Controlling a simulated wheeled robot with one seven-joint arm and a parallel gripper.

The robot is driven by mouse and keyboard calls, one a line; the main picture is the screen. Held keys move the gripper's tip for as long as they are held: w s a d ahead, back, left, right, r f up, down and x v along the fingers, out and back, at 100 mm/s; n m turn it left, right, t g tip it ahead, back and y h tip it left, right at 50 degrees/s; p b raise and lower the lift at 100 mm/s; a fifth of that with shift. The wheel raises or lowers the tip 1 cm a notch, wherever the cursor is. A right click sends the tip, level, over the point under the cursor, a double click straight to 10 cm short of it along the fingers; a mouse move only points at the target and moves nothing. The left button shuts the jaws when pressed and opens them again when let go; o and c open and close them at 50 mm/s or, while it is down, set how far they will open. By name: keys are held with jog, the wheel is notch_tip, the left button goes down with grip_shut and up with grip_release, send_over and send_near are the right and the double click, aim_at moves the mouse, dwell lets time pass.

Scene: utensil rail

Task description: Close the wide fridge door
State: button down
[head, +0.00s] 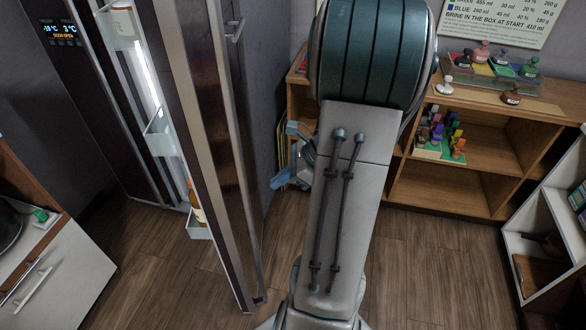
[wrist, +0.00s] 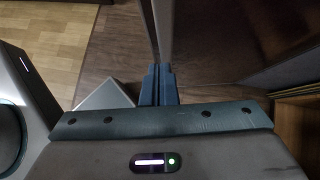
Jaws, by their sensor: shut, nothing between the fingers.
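The fridge (head: 62,90) stands at the left, and its lit display reads door open. The wide door (head: 205,130) is swung out toward me, seen nearly edge-on, with a lit gap on its left side. Door bins (head: 160,140) and a bottle (head: 196,205) show on its inner side. My gripper (head: 277,182) is to the right of the door, on its outer side, partly behind my arm.
A wooden shelf unit (head: 440,185) with pawns and a box of coloured pieces stands at the back right. A white cabinet (head: 50,265) is at the lower left, and a white open shelf (head: 530,240) at the right. Wooden floor (head: 150,270) is clear between cabinet and door.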

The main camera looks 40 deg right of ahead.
aim_at(248, 190)
jog(key=shift+w+a+f+p, duration=0.1)
jog(key=shift+w+a+f, duration=0.1)
jog(key=shift+w+a, duration=0.45)
jog(key=shift+w+a+f+p, duration=0.2)
jog(key=shift+w+a, duration=0.25)
jog(key=shift+a, duration=0.3)
jog(key=shift+w+a+f+p, duration=0.1)
jog(key=shift+w+a+f, duration=0.15)
jog(key=shift+w+a, duration=0.4)
jog(key=shift+s, duration=0.1)
jog(key=shift+a, duration=0.1)
